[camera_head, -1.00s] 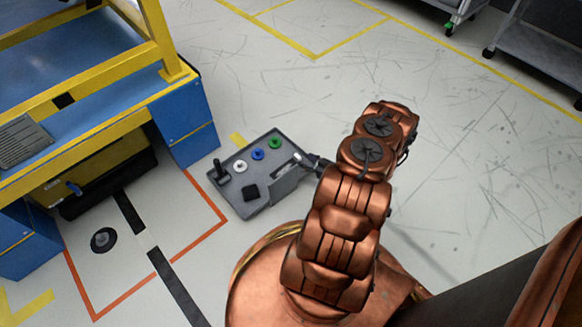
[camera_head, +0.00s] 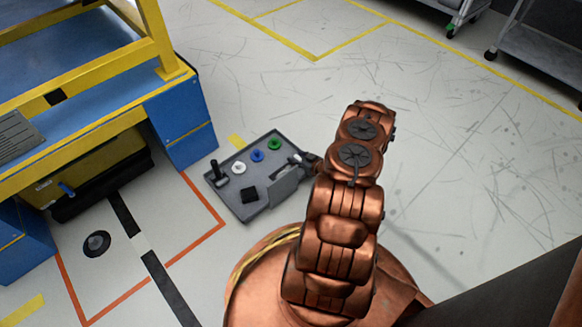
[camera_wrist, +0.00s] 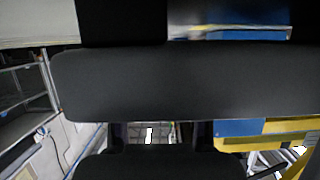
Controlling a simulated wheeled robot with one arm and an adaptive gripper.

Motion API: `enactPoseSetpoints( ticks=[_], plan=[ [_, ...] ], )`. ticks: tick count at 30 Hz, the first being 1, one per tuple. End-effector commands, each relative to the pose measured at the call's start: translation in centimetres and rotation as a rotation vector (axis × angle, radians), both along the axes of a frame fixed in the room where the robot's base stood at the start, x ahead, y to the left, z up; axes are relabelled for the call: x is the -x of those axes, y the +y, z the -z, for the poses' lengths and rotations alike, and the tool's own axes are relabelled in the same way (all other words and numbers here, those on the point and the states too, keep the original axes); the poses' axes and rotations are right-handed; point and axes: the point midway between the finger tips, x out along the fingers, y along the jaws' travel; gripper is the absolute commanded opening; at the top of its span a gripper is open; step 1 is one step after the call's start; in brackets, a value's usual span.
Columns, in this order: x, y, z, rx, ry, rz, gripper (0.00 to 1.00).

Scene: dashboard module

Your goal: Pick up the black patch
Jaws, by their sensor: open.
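The black patch (camera_head: 249,194) is a small dark square lying on the grey dashboard module (camera_head: 228,205), near its front edge. My gripper (camera_head: 297,160) is small and partly hidden by my arm in the head view. It is open and lies over the module's right side, to the right of and apart from the patch. In the wrist view, dark gripper parts cover most of the picture, and I cannot make out the patch there.
The module also carries a black upright knob (camera_head: 214,171) and white (camera_head: 239,168), blue (camera_head: 257,155) and green (camera_head: 274,144) round pieces. A blue and yellow workbench (camera_head: 182,130) stands at the left. A black disc (camera_head: 97,244) lies on the floor.

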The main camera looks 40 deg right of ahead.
Motion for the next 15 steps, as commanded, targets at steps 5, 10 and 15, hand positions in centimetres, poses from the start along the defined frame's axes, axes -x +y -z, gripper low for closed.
enactPoseSetpoints(
  ticks=[5, 10, 15],
  plan=[
    [0.02, 0.01, -0.01, 0.000, 0.000, 0.000, 0.34],
    [0.03, 0.01, 0.00, 0.000, 0.000, 0.000, 0.17],
    [0.03, 0.01, 0.00, 0.000, 0.000, 0.000, 0.00]
  ],
)
